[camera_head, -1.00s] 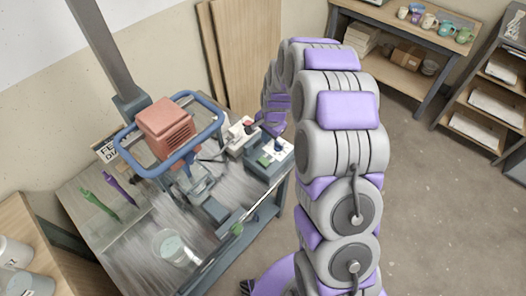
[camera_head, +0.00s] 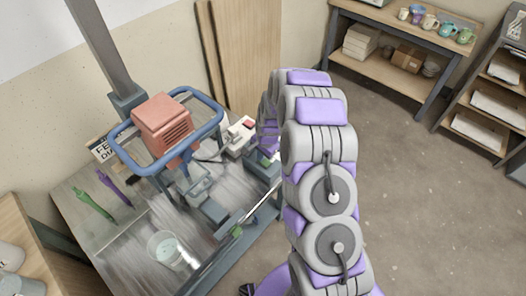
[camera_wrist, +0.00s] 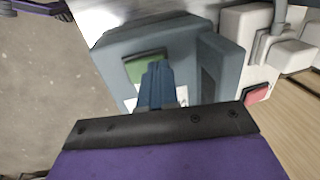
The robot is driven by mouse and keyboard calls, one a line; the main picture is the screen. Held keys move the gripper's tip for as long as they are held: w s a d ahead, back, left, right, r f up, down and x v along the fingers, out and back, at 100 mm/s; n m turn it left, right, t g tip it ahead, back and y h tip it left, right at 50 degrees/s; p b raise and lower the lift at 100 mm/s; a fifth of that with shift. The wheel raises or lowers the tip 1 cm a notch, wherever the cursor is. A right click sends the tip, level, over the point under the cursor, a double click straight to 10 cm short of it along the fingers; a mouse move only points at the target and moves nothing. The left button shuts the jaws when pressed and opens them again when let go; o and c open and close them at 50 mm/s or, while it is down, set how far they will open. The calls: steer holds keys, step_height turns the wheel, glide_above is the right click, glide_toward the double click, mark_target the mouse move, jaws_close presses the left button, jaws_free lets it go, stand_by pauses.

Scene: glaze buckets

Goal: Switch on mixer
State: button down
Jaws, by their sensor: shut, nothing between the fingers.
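The mixer has a red motor block (camera_head: 160,122) inside a blue ring handle (camera_head: 213,106), on a post over the metal bench. A grey switch box (camera_head: 262,171) stands at the bench's right end, partly behind my arm. Its green button (camera_wrist: 146,66) shows large in the wrist view. A red button (camera_wrist: 257,94) sits on a pale unit to the right of the box in that view. My gripper (camera_wrist: 158,66) is shut and empty, its blue fingertips overlapping the green button's lower right part. I cannot tell whether they touch it. In the head view my arm hides the fingertips.
A clear bucket (camera_head: 166,247) stands on the bench near its front. Green (camera_head: 92,204) and purple (camera_head: 113,187) tools lie at its left. Wood boards (camera_head: 240,50) lean on the wall behind. Shelves with mugs (camera_head: 430,20) stand at the back right. The floor on the right is clear.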

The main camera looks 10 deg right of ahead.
steer(key=shift+w+d+p, duration=0.1)
steer(key=shift+d+p, duration=0.1)
steer(key=shift+p, duration=0.3)
steer(key=shift+g+h+p, duration=0.3)
steer(key=shift+p, duration=0.1)
steer(key=shift+w+a+f, duration=0.1)
steer(key=shift+f, duration=0.15)
steer(key=shift+s+d+r, duration=0.1)
steer(key=shift+s+d, duration=0.3)
steer(key=shift+s, duration=0.2)
steer(key=shift+s+d, duration=0.1)
steer(key=shift+d, duration=0.25)
steer(key=shift+a+r, duration=0.1)
